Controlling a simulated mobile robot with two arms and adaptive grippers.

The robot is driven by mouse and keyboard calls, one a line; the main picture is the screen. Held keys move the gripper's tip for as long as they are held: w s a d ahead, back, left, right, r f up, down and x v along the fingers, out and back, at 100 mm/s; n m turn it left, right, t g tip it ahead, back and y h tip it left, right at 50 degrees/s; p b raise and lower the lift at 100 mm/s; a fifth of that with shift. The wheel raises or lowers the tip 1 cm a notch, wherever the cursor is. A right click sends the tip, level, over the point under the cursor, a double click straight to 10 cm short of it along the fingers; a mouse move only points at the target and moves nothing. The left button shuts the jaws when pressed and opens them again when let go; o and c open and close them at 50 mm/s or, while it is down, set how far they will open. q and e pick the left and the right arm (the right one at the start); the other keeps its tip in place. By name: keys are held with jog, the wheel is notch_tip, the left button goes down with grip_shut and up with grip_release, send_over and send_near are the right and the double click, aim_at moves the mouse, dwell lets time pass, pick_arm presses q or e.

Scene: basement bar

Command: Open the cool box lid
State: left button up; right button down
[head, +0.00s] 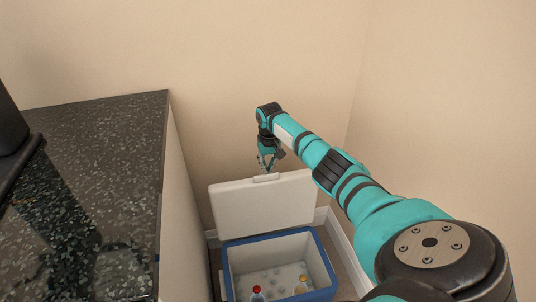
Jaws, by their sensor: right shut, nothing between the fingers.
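The cool box (314,245) stands on the floor in the corner, with a blue rim and a pale inside. Its white lid (250,207) is raised and stands up at the back of the box, with a small handle at its top edge. My right gripper (267,169) is just above the lid's top edge near the handle. It is shut and empty; whether it touches the lid I cannot tell. My left gripper is out of view.
Two bottles, one with a red cap (257,290) and one with a yellow cap (301,281), stand in the cool box. A dark speckled counter (95,185) is close on the left. Walls close in behind and on the right.

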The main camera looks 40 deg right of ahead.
notch_tip(320, 180, up, 12)
jog(key=shift+s+a, duration=0.25)
jog(key=shift+s, duration=0.2)
